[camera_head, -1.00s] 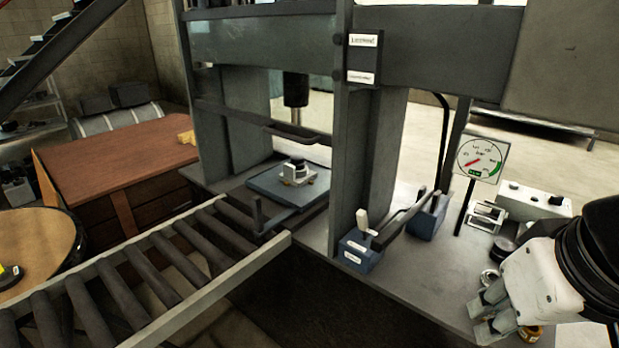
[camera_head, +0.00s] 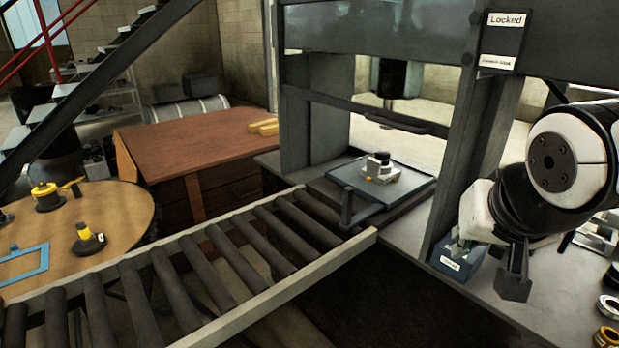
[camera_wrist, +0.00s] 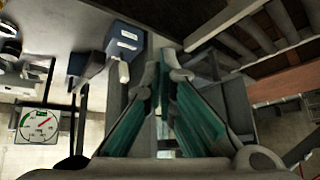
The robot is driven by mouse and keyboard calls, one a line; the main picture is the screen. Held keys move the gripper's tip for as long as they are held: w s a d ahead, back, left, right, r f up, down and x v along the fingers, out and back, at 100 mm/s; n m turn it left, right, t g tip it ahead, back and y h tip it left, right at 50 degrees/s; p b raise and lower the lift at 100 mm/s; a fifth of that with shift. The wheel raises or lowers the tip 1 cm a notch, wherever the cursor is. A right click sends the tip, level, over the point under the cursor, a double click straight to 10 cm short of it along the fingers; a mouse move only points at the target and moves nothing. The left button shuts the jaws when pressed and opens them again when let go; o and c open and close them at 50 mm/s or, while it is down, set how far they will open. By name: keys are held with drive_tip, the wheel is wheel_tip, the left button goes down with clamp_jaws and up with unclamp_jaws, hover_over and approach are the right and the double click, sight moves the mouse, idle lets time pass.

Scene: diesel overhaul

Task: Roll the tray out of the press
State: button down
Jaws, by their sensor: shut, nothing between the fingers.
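The tray (camera_head: 417,191) is a flat blue-grey plate lying inside the press frame (camera_head: 455,150), at the inner end of the roller track (camera_head: 222,327). An upright dark handle (camera_head: 347,207) stands at its near left edge. A pale metal part with a dark top (camera_head: 382,168) sits on the tray. My gripper (camera_head: 458,248) is at the right, in front of the right press post, close to a blue labelled box, apart from the tray. The wrist view shows my gripper (camera_wrist: 163,70) with its teal-padded fingers shut and empty. The tray cannot be made out in that view.
A sign (camera_head: 505,19) on the press reads "Locked". The blue box (camera_wrist: 126,38) has a white lever (camera_wrist: 123,72); a gauge (camera_wrist: 38,125) stands nearby. A brown bench (camera_head: 190,145) and round table (camera_head: 120,215) stand left. The rollers are clear.

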sight(361, 230)
drive_tip(key=w+d+f+m+t+b, duration=0.25)
drive_tip(key=w+f+b, duration=0.3)
drive_tip(key=w, duration=0.45)
drive_tip(key=w+d+f+m+t+b, duration=0.1)
drive_tip(key=w+f+m+t+b, duration=0.35)
drive_tip(key=w, duration=0.65)
drive_tip(key=w+a+f+m+t+y+b, duration=0.1)
drive_tip(key=w+f+m+t+y+b, duration=0.2)
drive_tip(key=f+b, duration=0.35)
drive_tip(key=w+a+f+m+y+b, duration=0.1)
drive_tip(key=w+f+y+b, duration=0.35)
drive_tip(key=f, duration=0.25)
drive_tip(key=shift+h, duration=0.35)
drive_tip(key=b+x, duration=0.3)
drive_tip(key=x, duration=0.7)
drive_tip(key=shift+w, duration=0.1)
drive_tip(key=shift+s+a+b, duration=0.25)
drive_tip(key=shift+a, duration=0.2)
drive_tip(key=shift+s+a+b, duration=0.25)
drive_tip(key=shift+s+a, duration=0.05)
drive_tip(key=shift+a, duration=0.2)
drive_tip(key=shift+s+a+r, duration=0.1)
drive_tip(key=shift+s+a, duration=0.45)
drive_tip(key=shift+a, duration=0.1)
